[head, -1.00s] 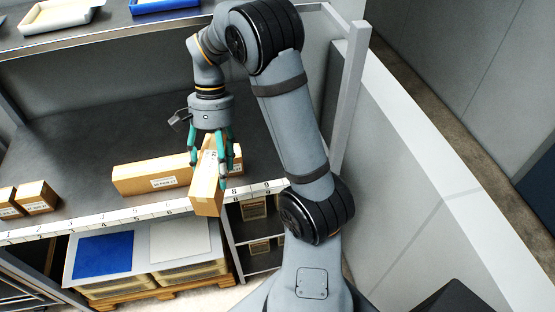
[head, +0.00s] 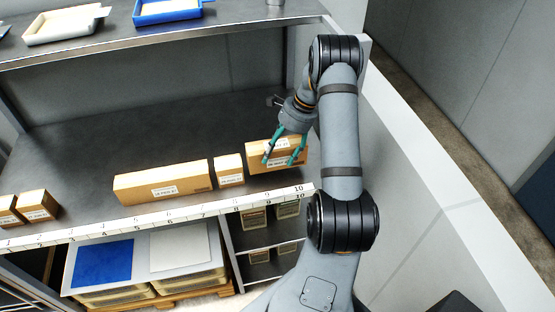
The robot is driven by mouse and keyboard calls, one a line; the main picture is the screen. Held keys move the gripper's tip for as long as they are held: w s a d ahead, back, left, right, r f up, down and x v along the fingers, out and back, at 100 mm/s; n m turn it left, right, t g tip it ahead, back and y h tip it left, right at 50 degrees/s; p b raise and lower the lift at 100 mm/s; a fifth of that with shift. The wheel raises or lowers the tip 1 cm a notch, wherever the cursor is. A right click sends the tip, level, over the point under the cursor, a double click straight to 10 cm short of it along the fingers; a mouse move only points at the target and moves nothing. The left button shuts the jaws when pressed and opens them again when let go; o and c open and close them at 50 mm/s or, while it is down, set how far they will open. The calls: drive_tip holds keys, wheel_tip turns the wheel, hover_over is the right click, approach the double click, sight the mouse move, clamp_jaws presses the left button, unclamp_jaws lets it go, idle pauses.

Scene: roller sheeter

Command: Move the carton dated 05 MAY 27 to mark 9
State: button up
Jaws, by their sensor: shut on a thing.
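My gripper (head: 284,160) is shut on a tan carton (head: 256,158) with a white label, at the right part of the shelf. Its teal fingers cross the carton's front. The carton lies lengthwise along the shelf, behind marks 9 (head: 270,195) and 10 (head: 298,188). I cannot tell whether it touches the shelf. The label's date is too small to read surely. A small carton (head: 230,170) stands just left of it, and a long carton (head: 135,189) lies further left. Their dates are also not clearly legible.
Two small cartons (head: 37,205) (head: 8,212) stand at the far left of the shelf (head: 80,160). A numbered strip (head: 110,224) runs along its front edge. An upper shelf (head: 225,37) holds trays. The shelf between the left cartons and the long carton is free.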

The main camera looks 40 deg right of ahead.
sight(278, 161)
drive_tip(key=shift+f+p, duration=0.45)
drive_tip(key=shift+f, duration=1.4)
drive_tip(key=shift+a, duration=0.1)
drive_tip(key=shift+f, duration=0.15)
drive_tip(key=o, duration=1.4)
drive_tip(key=shift+b+v, duration=0.8)
drive_tip(key=shift+v, duration=1.4)
drive_tip(key=shift+a, duration=0.1)
